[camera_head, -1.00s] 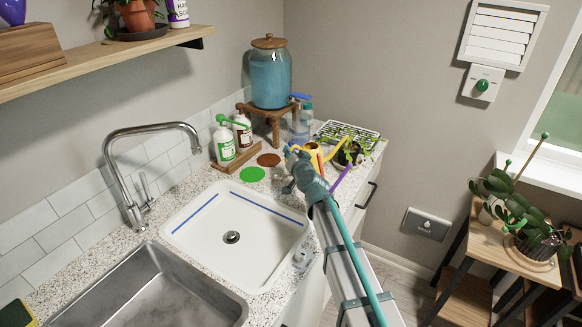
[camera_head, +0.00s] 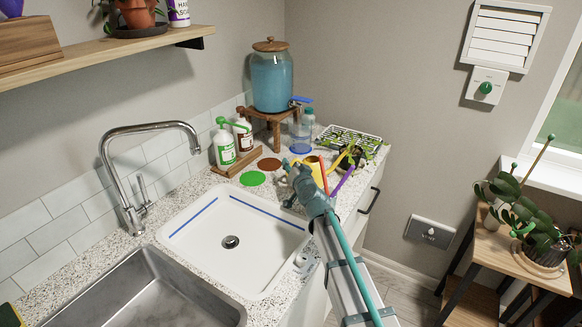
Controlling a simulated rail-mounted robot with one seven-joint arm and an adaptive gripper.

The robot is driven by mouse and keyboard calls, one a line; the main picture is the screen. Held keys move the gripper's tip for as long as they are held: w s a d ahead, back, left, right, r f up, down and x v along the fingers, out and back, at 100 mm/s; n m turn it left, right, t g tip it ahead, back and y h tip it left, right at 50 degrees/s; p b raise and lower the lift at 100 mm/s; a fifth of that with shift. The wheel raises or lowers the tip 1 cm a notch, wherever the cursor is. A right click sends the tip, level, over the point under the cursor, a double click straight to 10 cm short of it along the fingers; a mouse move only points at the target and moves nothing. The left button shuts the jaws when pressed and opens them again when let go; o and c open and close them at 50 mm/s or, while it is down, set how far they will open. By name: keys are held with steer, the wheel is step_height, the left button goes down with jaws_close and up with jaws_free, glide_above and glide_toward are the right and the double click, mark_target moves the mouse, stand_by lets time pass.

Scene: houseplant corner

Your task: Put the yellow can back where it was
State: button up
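The yellow can (camera_head: 317,168), a small watering can with a long spout, is at the right end of the counter. It is right beside my gripper (camera_head: 291,173) and partly hidden behind it. The can has moved together with my gripper, so my gripper seems shut on it; the fingers' contact is hidden. I cannot tell whether the can is clear of the counter. A green disc (camera_head: 252,178), a brown disc (camera_head: 269,164) and a blue disc (camera_head: 300,148) lie flat on the counter.
A green-labelled bottle (camera_head: 224,148) and a brown bottle (camera_head: 243,134) stand on a wooden tray. A glass dispenser (camera_head: 272,80) stands on a wooden stool behind. A clear blue-topped bottle (camera_head: 307,122) and a plant rack (camera_head: 352,138) are close by. A white sink (camera_head: 260,262) lies in front.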

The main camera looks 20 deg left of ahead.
steer(key=shift+r, duration=0.1)
steer(key=shift+r+p, duration=0.15)
steer(key=shift+p, duration=0.15)
steer(key=b+v, duration=0.2)
steer(key=v, duration=1)
